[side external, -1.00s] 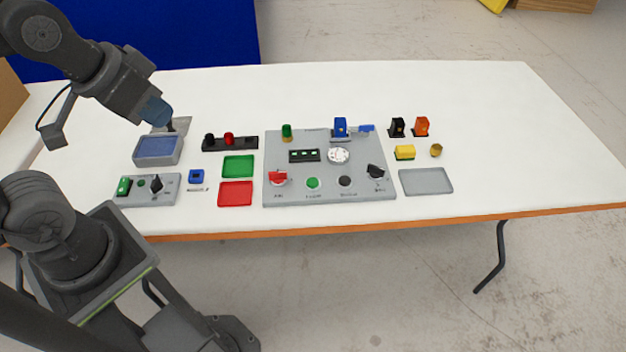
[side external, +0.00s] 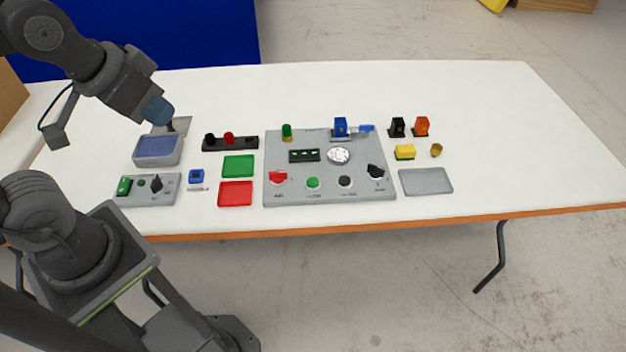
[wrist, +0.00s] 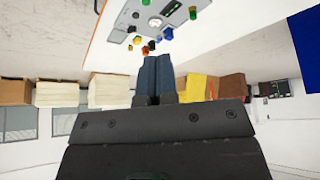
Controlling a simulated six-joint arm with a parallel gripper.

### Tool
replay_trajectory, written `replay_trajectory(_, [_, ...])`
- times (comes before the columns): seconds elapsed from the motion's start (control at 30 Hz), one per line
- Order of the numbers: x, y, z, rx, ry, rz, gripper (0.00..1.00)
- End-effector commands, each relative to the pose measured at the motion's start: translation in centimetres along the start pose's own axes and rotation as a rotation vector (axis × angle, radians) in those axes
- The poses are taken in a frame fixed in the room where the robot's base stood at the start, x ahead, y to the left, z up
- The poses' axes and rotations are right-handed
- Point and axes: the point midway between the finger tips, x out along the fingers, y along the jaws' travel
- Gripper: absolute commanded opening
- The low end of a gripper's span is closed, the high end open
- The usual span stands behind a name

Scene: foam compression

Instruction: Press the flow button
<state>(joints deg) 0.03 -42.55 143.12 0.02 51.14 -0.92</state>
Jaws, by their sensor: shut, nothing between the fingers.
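A grey control panel (side external: 325,192) lies on the table, with a red switch (side external: 278,177), a green round button (side external: 313,183), a dark round button (side external: 345,181) and a black knob (side external: 376,171) along its front. The small labels are too blurred to read, so I cannot tell which button is the flow one. My gripper (side external: 178,126) is above the far left of the table, well left of the panel and apart from it. In the wrist view my blue fingers (wrist: 155,72) are shut and empty. The panel also shows at the top of that view (wrist: 122,24).
A grey box with a blue top (side external: 158,148) stands just below my gripper. A small grey switch box (side external: 170,196), a dark strip with knobs (side external: 243,144), green (side external: 238,166) and red (side external: 236,193) trays and a grey tray (side external: 426,181) surround the panel. The table's right side is clear.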

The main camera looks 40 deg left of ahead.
Motion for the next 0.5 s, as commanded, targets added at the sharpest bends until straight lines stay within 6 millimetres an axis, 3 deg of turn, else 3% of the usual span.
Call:
replay_trajectory(0.27, [3.2, 0.5, -4.0, -0.312, 0.033, 0.009, 0.00])
replay_trajectory(0.5, [8.7, 1.5, -8.6, -0.757, 0.084, 0.053, 0.00])
